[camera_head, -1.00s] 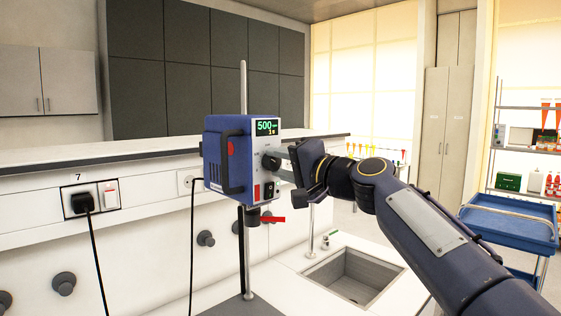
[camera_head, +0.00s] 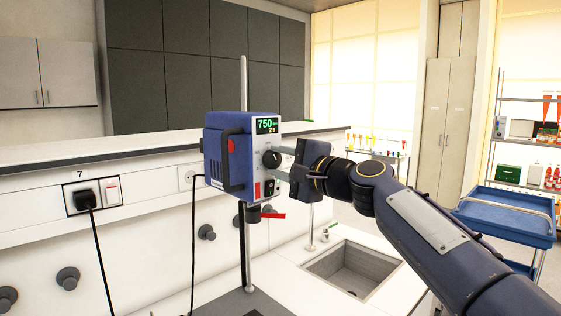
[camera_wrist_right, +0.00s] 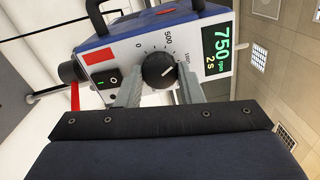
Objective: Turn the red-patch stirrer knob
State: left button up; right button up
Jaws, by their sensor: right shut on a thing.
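The blue stirrer (camera_head: 226,178) with a red patch (camera_head: 232,146) on its side is mounted on an upright rod. Its display (camera_head: 267,125) reads 750 and 2 s. The black stirrer knob (camera_head: 271,158) is on the light front panel. In the right wrist view the knob (camera_wrist_right: 159,70) has a white pointer mark and a dial scale around it. My right gripper (camera_head: 279,161) is shut on the knob, with one finger on each side of it in the right wrist view (camera_wrist_right: 160,78). My left gripper is not in view.
A power switch (camera_wrist_right: 108,83) sits beside the knob on the panel. A red piece (camera_head: 272,215) sticks out below the stirrer. A sink (camera_head: 352,266) lies below my right arm. A blue cart (camera_head: 505,220) stands at the right. Black cables hang at the left.

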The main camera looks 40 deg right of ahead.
jog(key=o, duration=1)
jog(key=s+b, duration=0.1)
jog(key=s, duration=0.6)
jog(key=shift+s+d+f+b, duration=0.2)
jog(key=shift+s+d+b, duration=0.15)
jog(key=shift+s, duration=0.05)
jog(key=s+a+f+n+g, duration=0.4)
jog(key=s+a+f+n, duration=0.1)
jog(key=f, duration=0.8)
jog(key=s+a+f+n+g+y, duration=0.1)
jog(key=s+a+f+n+g, duration=0.3)
jog(key=a+f, duration=0.4)
jog(key=s+a+f+n+g+y, duration=0.1)
jog(key=s+a+f+n+g, duration=0.3)
jog(key=f, duration=1.5)
jog(key=s+a+n, duration=0.3)
jog(key=n, duration=0.1)
jog(key=shift+g, duration=0.4)
